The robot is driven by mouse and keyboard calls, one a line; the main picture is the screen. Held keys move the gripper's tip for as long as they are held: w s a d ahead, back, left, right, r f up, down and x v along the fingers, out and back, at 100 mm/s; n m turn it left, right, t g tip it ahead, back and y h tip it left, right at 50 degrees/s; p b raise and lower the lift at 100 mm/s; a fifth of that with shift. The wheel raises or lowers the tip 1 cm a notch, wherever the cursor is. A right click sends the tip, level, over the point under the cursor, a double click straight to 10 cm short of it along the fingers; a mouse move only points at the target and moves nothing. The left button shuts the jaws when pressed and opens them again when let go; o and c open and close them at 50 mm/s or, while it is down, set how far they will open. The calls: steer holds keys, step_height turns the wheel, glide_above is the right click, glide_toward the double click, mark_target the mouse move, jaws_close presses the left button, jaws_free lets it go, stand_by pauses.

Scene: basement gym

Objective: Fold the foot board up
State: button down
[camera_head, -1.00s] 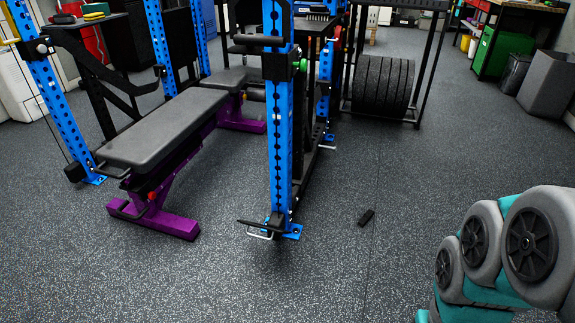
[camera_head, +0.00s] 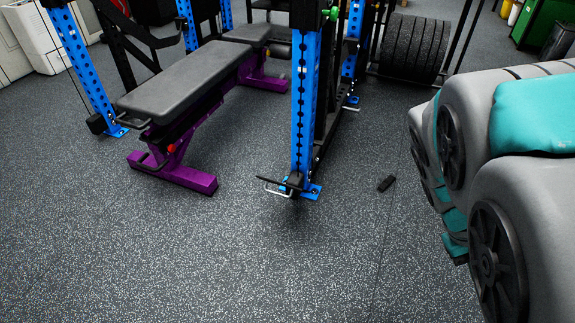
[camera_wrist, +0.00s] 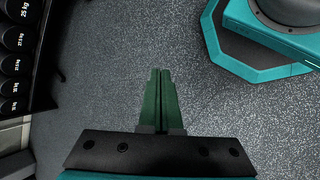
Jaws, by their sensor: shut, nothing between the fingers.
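A small dark plate with a pale metal loop, which looks like the foot board (camera_head: 279,183), sticks out low and about level at the foot of the blue front upright (camera_head: 304,100). It lies near the middle of the head view and is small there. My gripper (camera_wrist: 161,72) shows in the wrist view with its two green fingers together and nothing between them. It is over bare speckled floor, and the foot board does not show in that view. In the head view my arm fills the right side, and the gripper's fingers are not visible there.
A grey bench (camera_head: 180,78) with purple legs stands left of the front upright. A small black object (camera_head: 386,183) lies on the floor to its right. Black dumbbells (camera_wrist: 14,64) line a rack in the wrist view. The floor in front is clear.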

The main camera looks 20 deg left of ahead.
steer(key=w+a+f+n+t+h+b, duration=0.25)
steer(key=w+n+h, duration=0.35)
steer(key=w, duration=0.7)
steer(key=w+a+f+n+t+b, duration=0.2)
steer(key=w+a+f+n+t, duration=0.25)
steer(key=w+a, duration=0.35)
steer(key=w+a+f+n+t+b, duration=0.25)
steer(key=w+a+n+t, duration=0.35)
steer(key=a, duration=0.5)
steer(key=s+a+f+n+t+y, duration=0.2)
steer(key=a+f+n, duration=0.3)
steer(key=a, duration=0.5)
steer(key=s+a+f+n+t+y+b, duration=0.1)
steer(key=s+a+f+n+t+y, duration=0.1)
steer(key=a+f+n+y, duration=0.3)
steer(key=s+a+f+n+t+y+b, duration=0.1)
steer(key=s+a+f+n+t+y, duration=0.1)
steer(key=a+f, duration=0.9)
steer(key=s+a+n+y, duration=0.1)
steer(key=a+n+y, duration=0.1)
steer(key=a+n, duration=0.1)
steer(key=shift+s+a+f, duration=0.4)
steer(key=shift+a, duration=0.5)
steer(key=shift+w, duration=0.15)
